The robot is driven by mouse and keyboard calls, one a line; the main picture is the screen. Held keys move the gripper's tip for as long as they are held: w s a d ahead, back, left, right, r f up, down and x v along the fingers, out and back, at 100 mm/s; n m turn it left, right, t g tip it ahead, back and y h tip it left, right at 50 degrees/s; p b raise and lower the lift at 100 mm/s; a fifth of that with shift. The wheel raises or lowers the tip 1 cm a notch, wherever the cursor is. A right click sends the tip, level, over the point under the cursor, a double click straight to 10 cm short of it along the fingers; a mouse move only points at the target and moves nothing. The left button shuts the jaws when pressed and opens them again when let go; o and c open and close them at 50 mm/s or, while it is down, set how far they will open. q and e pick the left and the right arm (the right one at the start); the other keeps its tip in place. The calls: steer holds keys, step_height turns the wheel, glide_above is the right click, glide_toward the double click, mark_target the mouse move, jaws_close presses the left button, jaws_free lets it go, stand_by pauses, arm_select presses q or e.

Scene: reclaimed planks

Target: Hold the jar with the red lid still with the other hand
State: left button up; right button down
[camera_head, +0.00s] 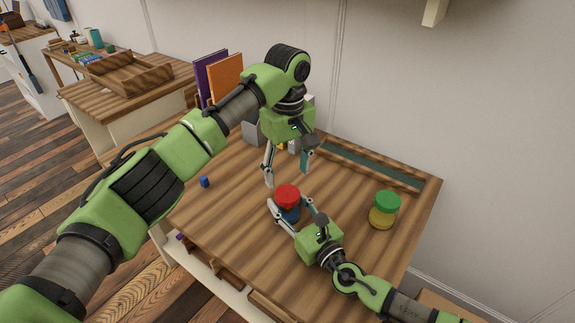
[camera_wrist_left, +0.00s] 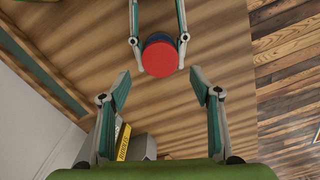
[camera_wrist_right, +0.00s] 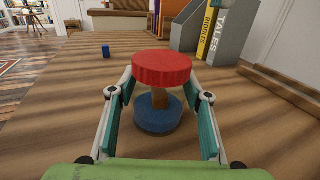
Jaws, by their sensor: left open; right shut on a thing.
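The jar with the red lid (camera_head: 287,194) stands upright on the wooden table, with something blue in its lower part. In the right wrist view its red lid (camera_wrist_right: 162,68) sits above the clear body and blue bottom. My right gripper (camera_head: 290,208) is shut on the jar, one finger on each side of its body below the lid. My left gripper (camera_head: 287,174) is open and empty, pointing down above the red lid. In the left wrist view the lid (camera_wrist_left: 160,58) shows beyond the open left fingers, with the right fingers around the jar.
A jar with a green lid (camera_head: 384,211) and yellow contents stands to the right on the table. Purple (camera_head: 211,78) and orange books and a grey file holder (camera_wrist_right: 228,32) stand at the back. The wall is behind.

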mark_target(287, 193)
arm_select(q)
step_height(287, 193, down, 7)
steer(key=shift+r, duration=0.2)
steer(key=c, duration=1.2)
steer(key=shift+o, duration=0.2)
steer(key=m, duration=0.4)
steer(key=shift+m, duration=0.4)
steer(key=m, duration=0.5)
steer(key=shift+m, duration=0.3)
steer(key=m, duration=1.2)
steer(key=o, duration=1.3)
